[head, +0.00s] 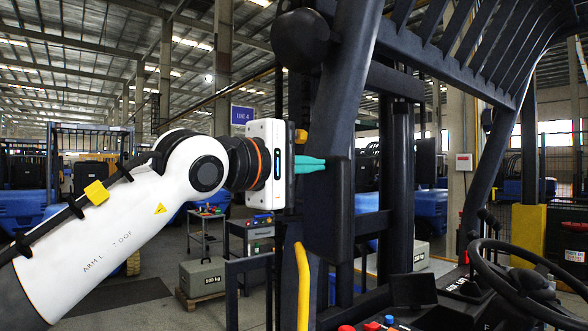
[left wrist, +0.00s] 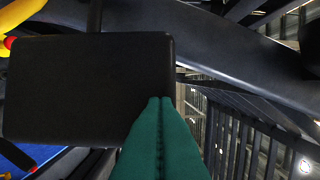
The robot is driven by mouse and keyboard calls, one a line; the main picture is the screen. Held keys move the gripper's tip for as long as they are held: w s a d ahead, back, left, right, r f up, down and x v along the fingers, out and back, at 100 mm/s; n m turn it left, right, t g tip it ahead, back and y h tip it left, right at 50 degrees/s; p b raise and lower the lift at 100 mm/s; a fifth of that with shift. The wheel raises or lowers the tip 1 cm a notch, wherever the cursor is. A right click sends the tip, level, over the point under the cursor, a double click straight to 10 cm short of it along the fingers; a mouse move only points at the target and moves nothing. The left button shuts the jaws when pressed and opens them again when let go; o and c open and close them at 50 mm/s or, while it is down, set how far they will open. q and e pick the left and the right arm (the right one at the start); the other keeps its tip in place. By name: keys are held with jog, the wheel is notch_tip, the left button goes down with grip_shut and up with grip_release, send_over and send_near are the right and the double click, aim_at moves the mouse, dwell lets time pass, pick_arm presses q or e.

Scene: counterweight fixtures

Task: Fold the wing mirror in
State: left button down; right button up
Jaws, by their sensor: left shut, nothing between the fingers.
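The wing mirror (head: 330,215) looks like a dark upright panel beside the forklift's front pillar in the head view. In the left wrist view the mirror (left wrist: 85,90) is a broad dark rectangle with rounded corners. My left gripper (head: 322,163) has its teal fingers closed together and empty, pointing right at the mirror's upper part. In the left wrist view the fingertips (left wrist: 160,103) overlap the mirror's right edge; I cannot tell whether they touch it. My right gripper does not show.
The forklift's dark pillar (head: 345,95) and a round black lamp-like part (head: 300,39) rise close to my left gripper. A yellow bar (head: 302,285) stands below the mirror. The steering wheel (head: 500,285) is at right.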

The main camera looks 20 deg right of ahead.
pick_arm(q)
jog(key=shift+s+d+r, duration=0.15)
jog(key=shift+s+d, duration=0.1)
jog(key=shift+s, duration=0.1)
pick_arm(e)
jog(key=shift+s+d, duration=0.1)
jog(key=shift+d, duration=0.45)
